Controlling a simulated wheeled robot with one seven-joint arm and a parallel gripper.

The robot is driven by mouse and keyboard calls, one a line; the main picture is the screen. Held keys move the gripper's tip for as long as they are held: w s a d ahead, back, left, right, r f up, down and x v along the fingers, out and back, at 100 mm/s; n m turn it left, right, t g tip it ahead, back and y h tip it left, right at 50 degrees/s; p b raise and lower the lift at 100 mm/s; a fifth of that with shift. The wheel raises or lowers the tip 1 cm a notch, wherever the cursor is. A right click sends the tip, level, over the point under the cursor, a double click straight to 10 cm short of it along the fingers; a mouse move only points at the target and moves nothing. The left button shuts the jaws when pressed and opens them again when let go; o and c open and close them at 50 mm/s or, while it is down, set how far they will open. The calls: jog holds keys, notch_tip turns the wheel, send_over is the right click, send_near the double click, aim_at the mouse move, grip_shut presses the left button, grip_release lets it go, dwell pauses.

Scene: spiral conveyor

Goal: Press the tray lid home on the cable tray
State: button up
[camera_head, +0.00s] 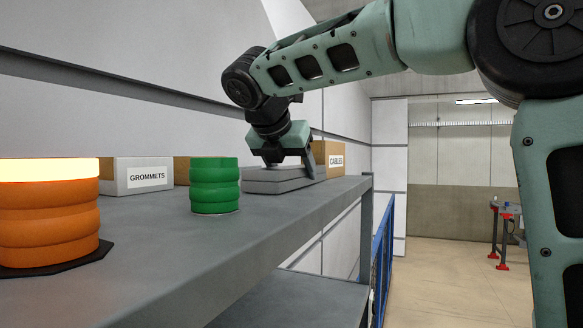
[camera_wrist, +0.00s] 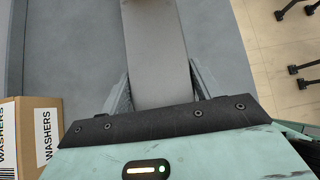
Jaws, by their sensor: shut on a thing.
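The tray lid (camera_head: 268,174) is a flat grey slab near the far end of the grey shelf. It appears to lie over the cable tray (camera_head: 270,187), a similar grey piece; any gap between them is too small to tell. My gripper (camera_head: 290,167) reaches down from above, shut on the lid. In the wrist view the lid (camera_wrist: 155,45) runs as a long grey strip between the two fingers of my gripper (camera_wrist: 160,92). The tray cannot be told apart there, as the lid covers the middle.
A green ribbed cylinder (camera_head: 215,186) stands nearer on the shelf (camera_head: 190,250), and an orange one (camera_head: 45,225) with a glowing top at left. Boxes stand behind: GROMMETS (camera_head: 137,176), CABLES (camera_head: 330,160). A WASHERS box (camera_wrist: 30,135) is beside my gripper. The shelf edge drops off at right.

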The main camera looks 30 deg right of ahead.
jog(key=shift+f, duration=0.3)
jog(key=o, duration=0.9)
jog(key=b+v, duration=0.1)
jog(key=v, duration=1.6)
jog(key=shift+s+a+r, duration=0.1)
jog(key=shift+a+r, duration=0.05)
